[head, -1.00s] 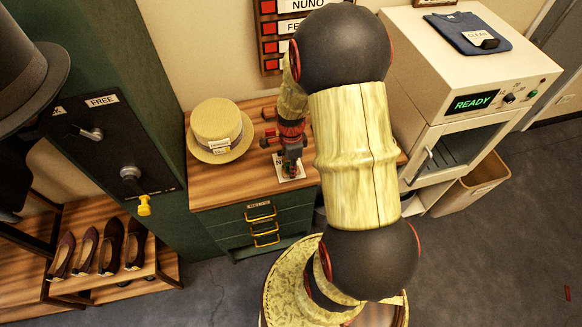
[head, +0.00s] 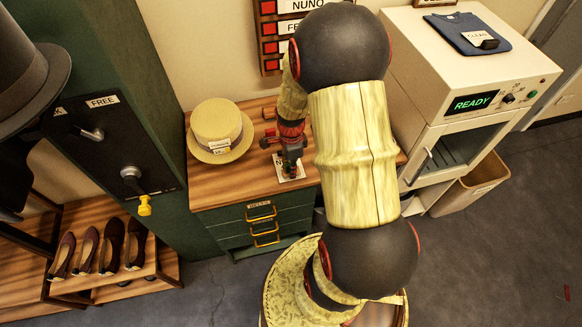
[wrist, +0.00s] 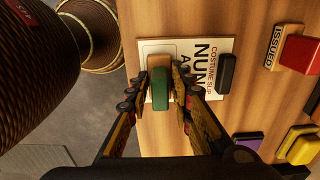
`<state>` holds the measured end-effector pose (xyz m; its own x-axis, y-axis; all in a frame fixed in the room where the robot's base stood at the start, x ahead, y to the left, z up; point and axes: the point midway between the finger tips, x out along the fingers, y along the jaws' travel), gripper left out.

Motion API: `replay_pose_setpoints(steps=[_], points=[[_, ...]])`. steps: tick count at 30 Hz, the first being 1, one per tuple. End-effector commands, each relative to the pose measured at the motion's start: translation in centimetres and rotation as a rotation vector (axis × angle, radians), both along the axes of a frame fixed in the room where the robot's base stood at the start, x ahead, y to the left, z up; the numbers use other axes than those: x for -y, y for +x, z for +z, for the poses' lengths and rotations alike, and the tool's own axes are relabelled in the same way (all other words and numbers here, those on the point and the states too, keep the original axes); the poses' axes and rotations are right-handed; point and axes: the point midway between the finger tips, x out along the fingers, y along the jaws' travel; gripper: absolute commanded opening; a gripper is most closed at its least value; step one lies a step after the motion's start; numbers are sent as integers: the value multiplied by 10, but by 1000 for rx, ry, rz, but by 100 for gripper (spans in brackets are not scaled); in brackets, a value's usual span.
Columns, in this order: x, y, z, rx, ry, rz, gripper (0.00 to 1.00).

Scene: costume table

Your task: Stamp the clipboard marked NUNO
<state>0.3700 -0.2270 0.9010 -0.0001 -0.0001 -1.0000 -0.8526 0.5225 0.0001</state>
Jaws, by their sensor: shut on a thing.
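The clipboard marked NUNO (wrist: 212,58) lies on the wooden tabletop, with a white costume slip and a black clip. Part of it also shows in the head view (head: 280,161). My gripper (wrist: 161,80) is shut on a green stamp (wrist: 160,95), which has a pale wooden part. In the wrist view the stamp overlaps the slip beside the printed name. I cannot tell whether it touches the paper. In the head view my gripper (head: 291,158) is over the clipboard, and my arm hides much of the table's right side.
A red stamp (wrist: 302,52) by an ISSUED label, a yellow stamp (wrist: 299,146) and a purple stamp (wrist: 247,139) stand on the table. A straw hat (head: 217,122) sits left of my gripper. A white cabinet reading READY (head: 475,102) stands at the right.

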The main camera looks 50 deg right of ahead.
Motion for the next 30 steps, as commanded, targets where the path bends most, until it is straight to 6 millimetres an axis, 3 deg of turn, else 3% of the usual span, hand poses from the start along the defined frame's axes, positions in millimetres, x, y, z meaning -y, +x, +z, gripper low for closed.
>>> replay_pose_setpoints(steps=[30], points=[[1, 1, 70, 3, -2, 0, 6]])
